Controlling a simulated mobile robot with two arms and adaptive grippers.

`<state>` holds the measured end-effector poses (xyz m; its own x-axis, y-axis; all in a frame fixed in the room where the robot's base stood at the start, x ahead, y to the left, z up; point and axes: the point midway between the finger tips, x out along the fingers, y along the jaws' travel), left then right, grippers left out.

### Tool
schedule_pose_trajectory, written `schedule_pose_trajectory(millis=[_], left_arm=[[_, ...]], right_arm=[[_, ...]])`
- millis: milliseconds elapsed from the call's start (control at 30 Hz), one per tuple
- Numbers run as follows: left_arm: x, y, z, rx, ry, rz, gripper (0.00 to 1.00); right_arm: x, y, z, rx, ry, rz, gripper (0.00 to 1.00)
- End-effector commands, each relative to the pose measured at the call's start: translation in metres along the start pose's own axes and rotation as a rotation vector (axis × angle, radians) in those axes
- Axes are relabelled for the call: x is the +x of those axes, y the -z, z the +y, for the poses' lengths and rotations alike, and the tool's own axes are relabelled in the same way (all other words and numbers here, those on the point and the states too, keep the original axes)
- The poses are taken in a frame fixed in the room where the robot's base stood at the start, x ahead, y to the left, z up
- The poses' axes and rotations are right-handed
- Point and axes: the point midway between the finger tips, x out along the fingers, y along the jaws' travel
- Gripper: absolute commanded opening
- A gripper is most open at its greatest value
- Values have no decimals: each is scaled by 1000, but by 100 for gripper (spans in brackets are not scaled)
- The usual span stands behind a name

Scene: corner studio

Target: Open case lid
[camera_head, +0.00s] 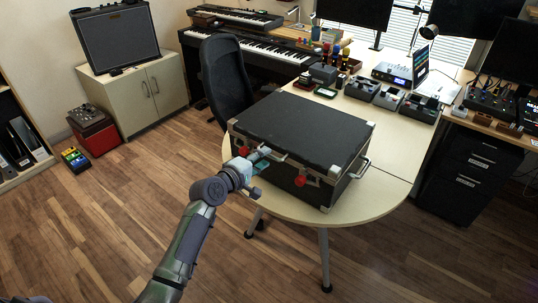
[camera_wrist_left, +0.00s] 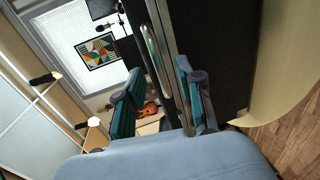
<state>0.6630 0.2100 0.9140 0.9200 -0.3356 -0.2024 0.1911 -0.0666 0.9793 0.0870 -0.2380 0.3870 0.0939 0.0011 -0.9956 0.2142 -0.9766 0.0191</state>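The black case (camera_head: 300,128) with silver edges and corners lies flat on the near rounded end of the table, its lid down. Red latches (camera_head: 301,181) show on its front face, and a silver handle (camera_head: 361,168) is on its right side. My left gripper (camera_head: 262,160) is at the case's front, near the left part of the lid edge. In the left wrist view its teal fingers (camera_wrist_left: 160,100) are spread apart, with the case's dark side (camera_wrist_left: 215,40) and metal edging close to them. I cannot tell whether they touch it. My right gripper is not in view.
The light wooden table (camera_head: 377,197) has free room right of the case. Several small devices (camera_head: 388,95) and a laptop (camera_head: 418,66) stand behind it. A dark chair (camera_head: 226,75) is close to the case's back left. Wooden floor is open at the left.

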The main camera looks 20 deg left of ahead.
Motion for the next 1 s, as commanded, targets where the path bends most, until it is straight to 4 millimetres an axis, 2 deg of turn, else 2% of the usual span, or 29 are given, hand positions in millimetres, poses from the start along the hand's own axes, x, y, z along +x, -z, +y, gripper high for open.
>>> schedule_pose_trajectory(millis=[100, 233, 567, 600, 667, 800, 1000], left_arm=[[19, 0, 0, 0, -1, 1, 37], [30, 0, 0, 1, 1, 0, 37], [34, 0, 0, 2, 0, 1, 37], [34, 0, 0, 2, 0, 1, 35], [34, 0, 0, 2, 0, 1, 25], [34, 0, 0, 1, 0, 1, 2], [34, 0, 0, 1, 1, 0, 0]], right_arm=[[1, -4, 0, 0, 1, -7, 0], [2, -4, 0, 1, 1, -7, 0], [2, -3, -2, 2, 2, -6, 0], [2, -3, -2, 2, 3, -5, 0], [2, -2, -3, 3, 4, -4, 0], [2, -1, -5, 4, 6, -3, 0], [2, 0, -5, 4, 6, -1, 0]])
